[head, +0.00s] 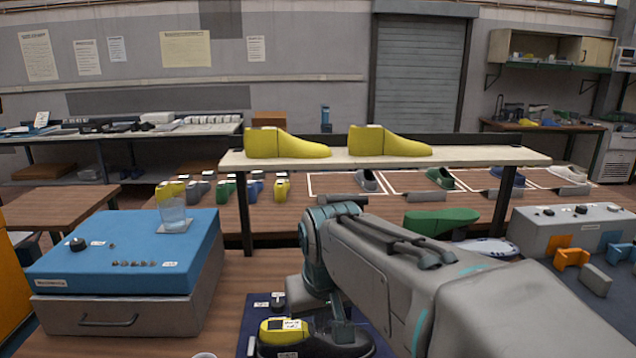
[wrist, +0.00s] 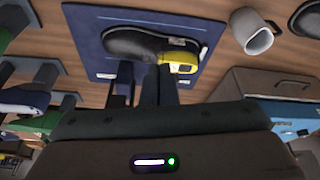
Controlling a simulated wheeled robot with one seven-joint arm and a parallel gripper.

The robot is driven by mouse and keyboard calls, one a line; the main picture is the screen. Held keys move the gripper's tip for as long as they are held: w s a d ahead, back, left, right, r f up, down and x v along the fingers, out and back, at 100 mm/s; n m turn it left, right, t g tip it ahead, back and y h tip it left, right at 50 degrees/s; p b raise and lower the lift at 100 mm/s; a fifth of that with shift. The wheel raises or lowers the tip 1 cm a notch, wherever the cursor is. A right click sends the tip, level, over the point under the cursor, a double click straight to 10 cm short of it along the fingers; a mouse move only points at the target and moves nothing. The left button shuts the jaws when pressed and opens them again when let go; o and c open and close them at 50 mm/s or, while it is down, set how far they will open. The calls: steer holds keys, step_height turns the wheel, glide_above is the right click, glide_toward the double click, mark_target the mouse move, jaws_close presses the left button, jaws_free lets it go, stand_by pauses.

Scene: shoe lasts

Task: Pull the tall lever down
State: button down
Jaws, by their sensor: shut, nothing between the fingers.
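A dark shoe with a yellow last (head: 284,330) lies on a dark blue board (head: 252,318) below my arm. In the wrist view the shoe (wrist: 133,42) and the board (wrist: 85,20) lie beyond my gripper (wrist: 160,68). Its fingers are together and empty, with their tips by the yellow part of the last; I cannot tell whether they touch it. A dark upright bar (wrist: 123,84) stands beside the fingers in the wrist view. It may be the tall lever, but I cannot tell. A small black knob (head: 278,300) sits on the board. My arm hides part of the board.
A blue-topped drawer box (head: 125,255) carrying a glass (head: 173,213) stands at left. A white mug (wrist: 258,38) is near the board. A raised shelf (head: 390,160) with two yellow lasts spans behind my arm. A grey box (head: 572,228) and orange pieces (head: 570,255) are at right.

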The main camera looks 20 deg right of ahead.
steer(key=w+d+r+m+t+p, duration=0.1)
steer(key=w+d+r+p, duration=0.1)
steer(key=w+d+r, duration=0.6)
steer(key=w+d+r+m+t+h+p, duration=0.1)
steer(key=w+d+r+p, duration=0.1)
steer(key=w+d+r, duration=0.6)
steer(key=w+r, duration=0.4)
steer(key=w, duration=0.3)
steer(key=shift+w+r+m, duration=0.25)
steer(key=shift+w+m, duration=0.05)
steer(key=shift+f, duration=0.1)
step_height(320, 180, down, 9)
steer(key=w+p, duration=0.1)
steer(key=shift+d+p, duration=0.2)
steer(key=shift+p, duration=0.2)
steer(key=shift+f+b, duration=0.2)
steer(key=shift+b, duration=0.1)
